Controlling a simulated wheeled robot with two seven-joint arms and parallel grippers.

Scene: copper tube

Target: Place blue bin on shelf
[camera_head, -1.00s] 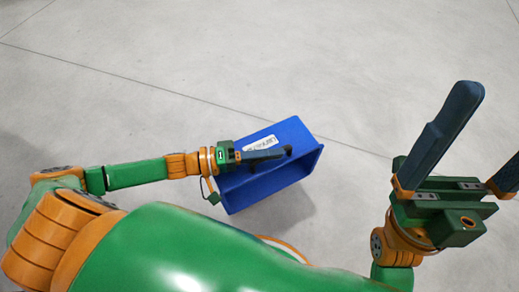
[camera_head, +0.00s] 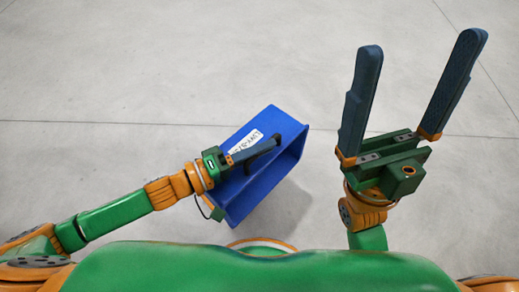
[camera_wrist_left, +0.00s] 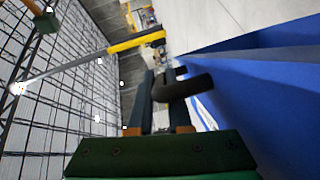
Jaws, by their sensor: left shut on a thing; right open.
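The blue bin (camera_head: 286,133) is in the middle of the head view, tilted, with a white label on its side. In the left wrist view the bin (camera_wrist_left: 265,95) fills the right side, and a dark handle-like piece (camera_wrist_left: 185,87) lies across the fingers of my left gripper (camera_wrist_left: 165,80). My right gripper (camera_head: 420,50) is open and empty to the right of the bin, its fingers pointing up and spread apart. No shelf can be made out in the head view.
Bare grey concrete floor (camera_head: 160,70) surrounds the bin in the head view.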

